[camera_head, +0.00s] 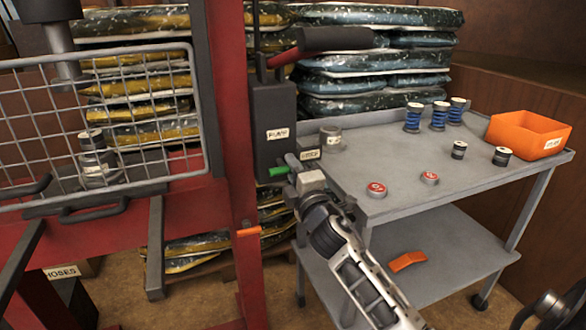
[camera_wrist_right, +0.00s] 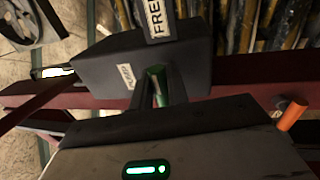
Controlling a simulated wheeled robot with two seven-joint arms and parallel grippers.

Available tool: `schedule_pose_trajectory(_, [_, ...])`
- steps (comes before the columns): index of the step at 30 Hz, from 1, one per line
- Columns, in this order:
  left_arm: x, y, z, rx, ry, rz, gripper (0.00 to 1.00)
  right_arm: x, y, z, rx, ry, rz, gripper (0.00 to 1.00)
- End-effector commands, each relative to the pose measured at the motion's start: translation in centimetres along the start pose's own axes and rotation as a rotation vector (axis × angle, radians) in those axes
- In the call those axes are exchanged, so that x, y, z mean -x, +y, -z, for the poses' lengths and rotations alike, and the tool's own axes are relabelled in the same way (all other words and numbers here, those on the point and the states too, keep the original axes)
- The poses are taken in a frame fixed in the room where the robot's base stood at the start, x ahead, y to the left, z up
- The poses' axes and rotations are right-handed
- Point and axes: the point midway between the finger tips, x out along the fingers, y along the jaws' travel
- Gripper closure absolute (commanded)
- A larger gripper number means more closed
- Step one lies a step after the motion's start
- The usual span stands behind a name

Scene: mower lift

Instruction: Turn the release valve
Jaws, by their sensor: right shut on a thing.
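The release valve shows as a small green lever (camera_head: 278,171) low on the dark pump unit (camera_head: 273,115), on the red press frame. My right gripper (camera_head: 293,165) is at the valve, its arm coming in from the lower right. In the right wrist view, its two dark fingers (camera_wrist_right: 160,90) are shut on the green valve (camera_wrist_right: 157,86), close below the dark pump housing (camera_wrist_right: 120,65). The fingers hide much of the valve, so its exact angle is hard to tell.
A red pump lever with a black grip (camera_head: 325,40) sticks out above the pump. A grey cart (camera_head: 400,150) stands close on the right with spools, red-topped tins and an orange bin (camera_head: 525,135). A wire guard (camera_head: 110,130) is at left; stacked bags (camera_head: 375,80) stand behind.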

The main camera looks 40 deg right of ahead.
Motion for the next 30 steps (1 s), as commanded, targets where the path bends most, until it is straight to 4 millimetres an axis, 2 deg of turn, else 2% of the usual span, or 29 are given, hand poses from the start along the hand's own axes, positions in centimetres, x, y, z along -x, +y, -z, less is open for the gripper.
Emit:
schedule_pose_trajectory(4, [0.0,0.0,0.0,0.0,0.0,-0.001,1.0,0.1,-0.3,0.5,-0.002,0.011,0.005,1.0])
schedule_pose_trajectory(5, [0.0,0.0,0.0,0.0,0.0,-0.001,1.0,0.1,-0.3,0.5,-0.002,0.011,0.004,0.81])
schedule_pose_trajectory(6, [0.0,0.0,0.0,0.0,0.0,-0.001,1.0,0.1,-0.3,0.4,-0.002,0.01,0.004,0.7])
schedule_pose_trajectory(7, [0.0,0.0,0.0,0.0,0.0,-0.001,1.0,0.1,-0.3,0.4,-0.002,0.009,0.004,0.66])
schedule_pose_trajectory(15, [0.0,0.0,0.0,0.0,0.0,-0.001,1.0,0.1,-0.1,0.2,0.001,0.005,0.001,0.66])
schedule_pose_trajectory(19, [0.0,0.0,-0.1,0.0,0.0,-0.001,1.0,0.9,-0.2,0.2,0.001,0.005,0.002,0.66])
schedule_pose_trajectory(23, [-0.1,0.0,-0.2,-0.001,0.0,-0.001,1.0,3.1,-0.2,0.1,0.002,0.004,0.003,0.66])
schedule_pose_trajectory(30, [-0.3,-0.1,-0.5,-0.003,0.005,0.0,1.0,9.0,-0.4,0.1,0.0,0.003,0.007,0.66])
